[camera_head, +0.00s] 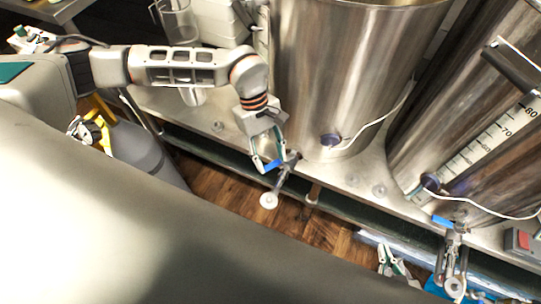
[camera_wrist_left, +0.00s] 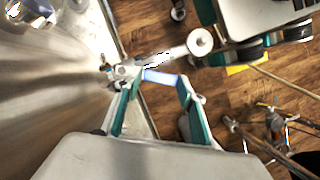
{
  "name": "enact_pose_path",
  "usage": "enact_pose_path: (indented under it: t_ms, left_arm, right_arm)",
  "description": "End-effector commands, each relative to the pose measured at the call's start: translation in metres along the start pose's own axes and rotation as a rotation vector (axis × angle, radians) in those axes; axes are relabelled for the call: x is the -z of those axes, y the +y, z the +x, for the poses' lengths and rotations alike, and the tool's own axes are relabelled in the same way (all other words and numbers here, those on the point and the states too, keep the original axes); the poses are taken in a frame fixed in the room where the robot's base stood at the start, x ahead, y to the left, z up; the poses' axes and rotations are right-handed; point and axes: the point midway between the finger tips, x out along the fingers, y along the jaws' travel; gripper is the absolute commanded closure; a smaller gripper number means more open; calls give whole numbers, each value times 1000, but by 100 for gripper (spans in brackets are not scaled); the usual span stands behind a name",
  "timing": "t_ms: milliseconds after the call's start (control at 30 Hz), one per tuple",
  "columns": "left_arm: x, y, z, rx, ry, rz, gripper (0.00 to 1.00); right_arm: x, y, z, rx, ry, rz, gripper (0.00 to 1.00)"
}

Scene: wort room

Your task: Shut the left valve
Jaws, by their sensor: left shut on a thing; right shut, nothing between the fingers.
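The left valve (camera_head: 286,172) sticks out from the foot of the middle steel kettle, with a pale round end on its spout. Its blue handle (camera_head: 272,166) is between the fingers of my left gripper (camera_head: 264,161). In the left wrist view the blue handle (camera_wrist_left: 160,77) lies across the space between the green-edged fingertips, and the left gripper (camera_wrist_left: 160,80) is shut on it. The valve body is partly hidden by the fingers. My right gripper (camera_head: 393,266) is low at the bottom right, away from the valve, shut and empty.
The steel kettle (camera_head: 335,70) stands on a metal bench. A second kettle (camera_head: 500,130) at the right has its own valve with a blue handle (camera_head: 443,221). A glass jug (camera_head: 177,20) stands at the back left. Wooden floor (camera_head: 225,185) shows below the bench.

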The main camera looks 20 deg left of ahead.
Motion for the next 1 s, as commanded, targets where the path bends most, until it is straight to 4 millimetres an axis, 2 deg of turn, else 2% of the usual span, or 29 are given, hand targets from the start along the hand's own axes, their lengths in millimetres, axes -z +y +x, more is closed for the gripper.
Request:
enact_pose_path:
  t_ms: [67,100,167,733,1000]
  left_arm:
    - [-1,0,0,0,-1,1,99]
    - [-1,0,0,0,-1,0,55]
    - [-1,0,0,0,-1,0,43]
    - [-1,0,0,-5,-1,-13,43]
    - [-12,-2,3,-67,-2,-159,43]
  right_arm:
    - [-1,0,0,0,-2,0,100]
    - [-2,0,0,1,-3,0,100]
    - [-3,0,0,1,-4,0,100]
    - [-2,0,0,2,-3,-1,100]
    - [11,3,-2,-4,12,-3,100]
